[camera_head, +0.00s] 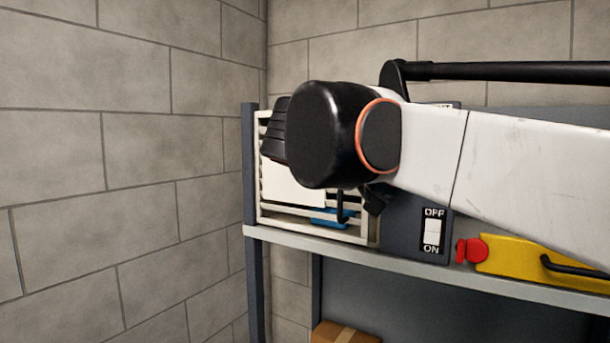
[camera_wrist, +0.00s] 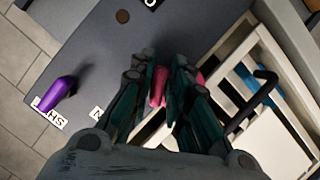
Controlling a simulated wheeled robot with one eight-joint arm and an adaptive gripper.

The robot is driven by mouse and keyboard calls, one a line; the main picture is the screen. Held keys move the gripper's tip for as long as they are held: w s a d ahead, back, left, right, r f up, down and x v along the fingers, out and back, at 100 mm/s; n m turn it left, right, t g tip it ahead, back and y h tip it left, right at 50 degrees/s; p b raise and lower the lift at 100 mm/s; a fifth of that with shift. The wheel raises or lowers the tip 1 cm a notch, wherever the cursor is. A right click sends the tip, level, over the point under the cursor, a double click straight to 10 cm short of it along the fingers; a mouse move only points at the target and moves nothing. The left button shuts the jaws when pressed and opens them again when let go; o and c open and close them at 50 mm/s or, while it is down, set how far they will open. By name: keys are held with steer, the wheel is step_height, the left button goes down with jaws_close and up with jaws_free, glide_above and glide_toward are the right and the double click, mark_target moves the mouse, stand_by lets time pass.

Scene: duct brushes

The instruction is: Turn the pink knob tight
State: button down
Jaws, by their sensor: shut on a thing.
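The pink knob (camera_wrist: 159,86) shows in the wrist view between the two fingers of my gripper (camera_wrist: 160,80). My gripper is shut on it, and the fingers hide parts of its sides. The knob sits by the edge of a dark grey panel (camera_wrist: 100,55), next to a white slatted frame. In the head view my arm covers the knob and most of my gripper. I cannot tell from these views how tight the knob is.
A purple knob (camera_wrist: 60,92) stands on the panel near a white label. The white slatted frame (camera_head: 300,228) has a blue part (camera_head: 330,217) and a black hook. A white switch (camera_head: 432,233) and a yellow tool with a red end (camera_head: 510,256) are at right on the shelf (camera_head: 400,262).

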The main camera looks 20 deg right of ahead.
steer(key=m+t+y, duration=0.1)
steer(key=m, duration=0.1)
steer(key=m+y, duration=0.1)
steer(key=m, duration=0.1)
steer(key=shift+f+t, duration=0.1)
steer(key=shift+t, duration=0.3)
steer(key=shift+a, duration=0.1)
stand_by(0.4)
steer(key=c, duration=1.7)
jaws_free()
steer(key=shift+w, duration=0.1)
steer(key=shift+o, duration=0.2)
steer(key=v, duration=1.2)
